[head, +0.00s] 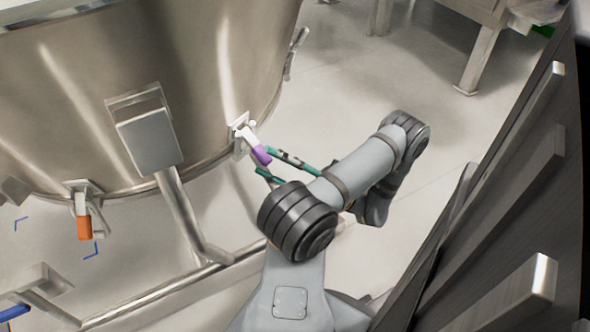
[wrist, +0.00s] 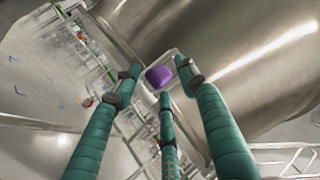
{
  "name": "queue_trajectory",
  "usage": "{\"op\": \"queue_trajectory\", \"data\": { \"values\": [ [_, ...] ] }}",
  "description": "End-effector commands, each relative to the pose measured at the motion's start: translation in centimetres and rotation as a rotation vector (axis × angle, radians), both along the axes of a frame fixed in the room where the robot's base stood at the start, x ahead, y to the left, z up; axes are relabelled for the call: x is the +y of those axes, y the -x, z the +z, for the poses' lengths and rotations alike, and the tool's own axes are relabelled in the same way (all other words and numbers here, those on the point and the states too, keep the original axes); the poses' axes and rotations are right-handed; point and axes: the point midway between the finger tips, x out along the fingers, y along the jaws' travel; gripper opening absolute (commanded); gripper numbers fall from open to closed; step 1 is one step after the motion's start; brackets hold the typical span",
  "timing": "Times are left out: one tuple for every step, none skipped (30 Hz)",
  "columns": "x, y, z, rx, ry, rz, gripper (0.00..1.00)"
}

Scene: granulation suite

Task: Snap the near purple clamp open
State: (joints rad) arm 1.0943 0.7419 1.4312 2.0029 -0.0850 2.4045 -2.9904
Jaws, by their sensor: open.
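The purple clamp (head: 261,154) is on the lower wall of the large steel vessel (head: 215,60), its purple-tipped handle slanting down and to the right from a light bracket. In the wrist view the purple handle (wrist: 158,76) shows just beyond and between the fingertips. My gripper (head: 268,160) has green fingers, spread apart and empty, with the tips close beside the purple handle. In the wrist view the open fingers (wrist: 160,80) point at the clamp. I cannot tell whether any finger touches it.
An orange-handled clamp (head: 84,227) hangs on the vessel's left side. A steel leg (head: 180,205) and a horizontal tube (head: 165,296) run below the vessel. Dark panels with bars (head: 500,220) stand close on the right. Floor is open at the upper middle.

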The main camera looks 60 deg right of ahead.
Motion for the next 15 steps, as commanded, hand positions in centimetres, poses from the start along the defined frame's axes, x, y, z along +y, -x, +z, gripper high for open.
{"op": "queue_trajectory", "data": {
  "values": [
    [-0.4, 1.0, -0.6, 0.000, 0.000, -0.004, 0.42],
    [-0.6, 1.5, -0.9, 0.000, 0.000, -0.004, 0.42],
    [-0.9, 2.2, -1.3, 0.000, -0.001, -0.004, 0.42],
    [-1.1, 2.8, -1.7, 0.000, 0.000, -0.004, 0.42],
    [-1.3, 3.3, -2.0, 0.000, 0.001, -0.003, 0.42],
    [-1.6, 4.0, -2.4, 0.000, -0.001, -0.003, 0.42],
    [-1.8, 4.5, -2.7, 0.001, 0.001, -0.002, 0.42],
    [-2.0, 5.0, -2.9, 0.000, 0.001, -0.002, 0.42],
    [-2.2, 5.6, -3.3, 0.000, -0.001, -0.001, 0.42],
    [-2.3, 6.0, -3.5, 0.001, 0.001, -0.002, 0.42],
    [-2.5, 6.3, -3.7, 0.000, 0.000, 0.000, 0.42],
    [-2.7, 6.7, -4.0, 0.000, 0.001, 0.001, 0.42],
    [-2.8, 7.0, -4.1, 0.000, 0.000, 0.000, 0.42],
    [-2.8, 7.2, -4.3, 0.000, 0.000, 0.000, 0.42],
    [-2.9, 7.5, -4.4, -0.001, 0.001, 0.002, 0.42]
  ]
}}
